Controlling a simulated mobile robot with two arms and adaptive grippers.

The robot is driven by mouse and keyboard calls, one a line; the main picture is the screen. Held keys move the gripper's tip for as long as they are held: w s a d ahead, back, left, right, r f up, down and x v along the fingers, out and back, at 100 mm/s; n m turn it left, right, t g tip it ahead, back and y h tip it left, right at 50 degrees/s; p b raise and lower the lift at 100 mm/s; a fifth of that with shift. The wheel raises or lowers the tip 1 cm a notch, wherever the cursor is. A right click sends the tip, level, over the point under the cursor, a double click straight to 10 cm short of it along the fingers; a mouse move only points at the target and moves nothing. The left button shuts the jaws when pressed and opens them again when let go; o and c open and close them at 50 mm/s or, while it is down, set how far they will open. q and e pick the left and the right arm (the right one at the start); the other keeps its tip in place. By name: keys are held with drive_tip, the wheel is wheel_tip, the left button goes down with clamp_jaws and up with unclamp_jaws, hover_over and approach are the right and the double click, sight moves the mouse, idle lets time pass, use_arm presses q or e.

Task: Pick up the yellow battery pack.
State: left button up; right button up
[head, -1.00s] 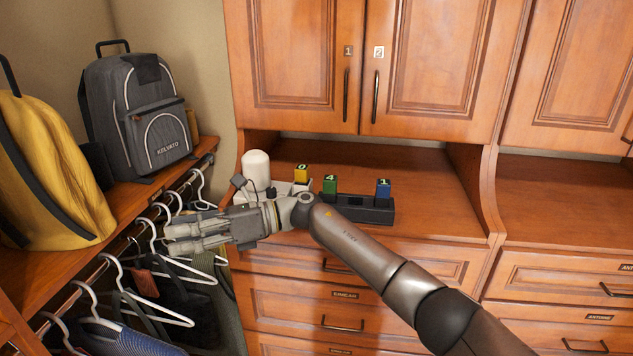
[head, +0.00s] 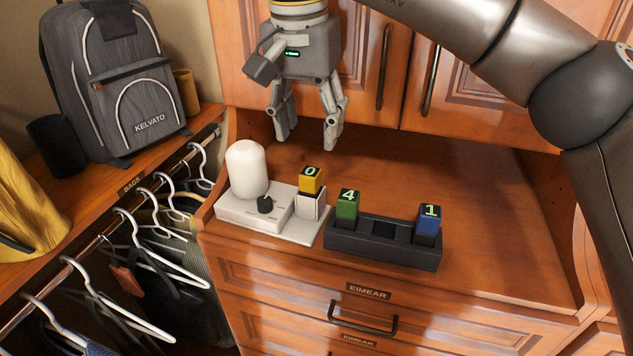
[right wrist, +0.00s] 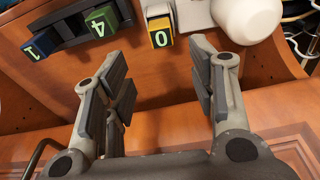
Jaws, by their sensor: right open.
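The yellow battery pack (head: 311,180), marked 0, stands upright in a slot of the white base unit (head: 250,212) on the counter. It also shows in the right wrist view (right wrist: 160,28), ahead of and between the fingers. My right gripper (head: 308,143) is open and empty, fingers pointing down, above and behind the pack, not touching it. In the right wrist view its two fingers (right wrist: 165,85) are spread wide. My left gripper is not in view.
A black holder (head: 383,243) beside the white unit holds a green pack (head: 347,204) and a blue pack (head: 429,219), with an empty slot between. A white rounded cylinder (head: 246,168) stands on the white unit. The counter's right side is clear. Upper cabinet doors (head: 375,80) are behind my gripper.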

sight(310, 171)
wheel_tip(310, 171, down, 4)
drive_tip(key=shift+s+r, duration=0.1)
drive_tip(key=shift+w+f, duration=0.3)
drive_tip(key=shift+f, duration=0.3)
drive_tip(key=f+p, duration=0.1)
drive_tip(key=f, duration=0.3)
drive_tip(key=shift+w+f+p, duration=0.1)
drive_tip(key=shift+w+p, duration=0.1)
drive_tip(key=shift+p, duration=0.2)
drive_tip(key=shift+w+f, duration=0.1)
drive_tip(key=shift+f, duration=0.1)
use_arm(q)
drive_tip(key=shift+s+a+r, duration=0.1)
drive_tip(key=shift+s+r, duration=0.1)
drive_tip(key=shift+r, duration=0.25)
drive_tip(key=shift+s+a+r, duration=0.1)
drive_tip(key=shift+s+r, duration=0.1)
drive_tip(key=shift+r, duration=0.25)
use_arm(e)
clamp_jaws()
